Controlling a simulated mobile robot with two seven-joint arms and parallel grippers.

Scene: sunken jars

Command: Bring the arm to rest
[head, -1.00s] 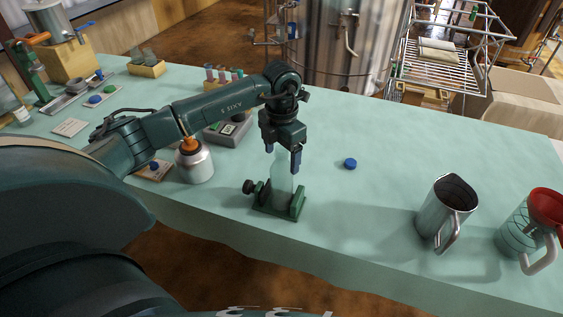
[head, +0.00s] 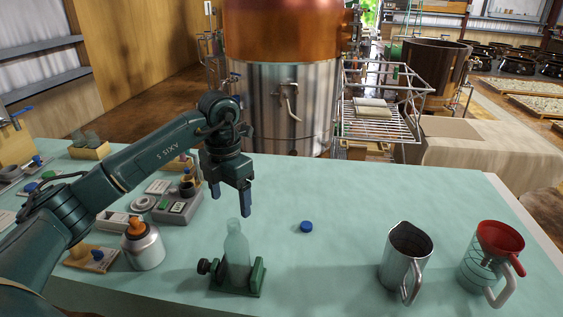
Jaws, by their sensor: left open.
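My left gripper (head: 231,200) hangs in the air above the table, fingers pointing down and apart, with nothing between them. Below it, apart from it, a clear glass bottle (head: 236,255) stands upright in a green clamp holder (head: 257,278) with a dark knob on its left side. My left arm comes in from the left and bends down at the wrist. My right gripper does not show.
The pale green table (head: 340,220) has a blue cap (head: 306,227) in the middle. A metal jug (head: 405,262) and a jug with a red funnel (head: 490,265) stand at right. A silver jar with orange top (head: 143,247) stands at left. A wire rack (head: 385,115) is behind.

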